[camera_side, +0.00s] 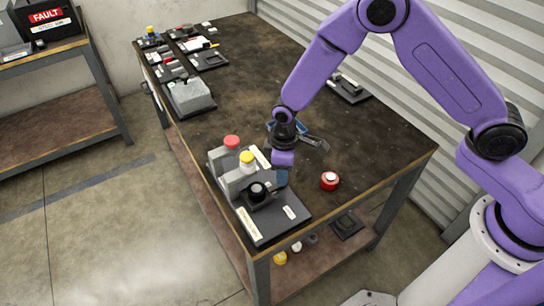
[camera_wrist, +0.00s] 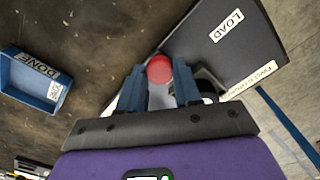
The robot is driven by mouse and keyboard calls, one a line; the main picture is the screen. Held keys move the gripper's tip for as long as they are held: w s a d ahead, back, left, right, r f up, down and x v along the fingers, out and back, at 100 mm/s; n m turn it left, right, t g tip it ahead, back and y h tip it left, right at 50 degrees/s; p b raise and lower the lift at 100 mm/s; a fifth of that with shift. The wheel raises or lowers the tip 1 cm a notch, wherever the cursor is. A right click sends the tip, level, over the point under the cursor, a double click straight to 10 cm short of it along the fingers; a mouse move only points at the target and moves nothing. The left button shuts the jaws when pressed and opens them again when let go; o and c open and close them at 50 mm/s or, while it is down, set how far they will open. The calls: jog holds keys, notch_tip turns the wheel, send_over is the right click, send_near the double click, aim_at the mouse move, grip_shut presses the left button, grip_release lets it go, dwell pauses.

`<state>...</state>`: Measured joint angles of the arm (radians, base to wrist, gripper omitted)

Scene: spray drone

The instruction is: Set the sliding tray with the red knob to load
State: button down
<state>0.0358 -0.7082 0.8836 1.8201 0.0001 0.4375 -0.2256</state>
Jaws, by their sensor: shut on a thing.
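My gripper (camera_side: 282,178) points down at the back right edge of a dark device plate (camera_side: 268,229). In the wrist view its two blue fingers (camera_wrist: 159,88) stand on either side of a round red knob (camera_wrist: 159,69) and are shut on it. In the side view the gripper hides this knob. A pale surface shows under and around the knob. The plate carries a white LOAD label (camera_wrist: 226,27) beyond the knob to the right. How far the sliding tray sits from this label is hard to tell.
The device also has a red-topped post (camera_side: 231,141), a yellow-topped post (camera_side: 246,157) and a black knob (camera_side: 257,190). The table's middle is mostly clear.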

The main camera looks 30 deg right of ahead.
jog(key=shift+s, duration=2.85)
jog(key=c, duration=0.8)
grip_release()
jog(key=shift+s, duration=0.1)
jog(key=shift+w+r, duration=0.2)
jog(key=shift+r, duration=0.25)
notch_tip(320, 180, up, 16)
jog(key=shift+s+r, duration=0.1)
jog(key=shift+r, duration=0.15)
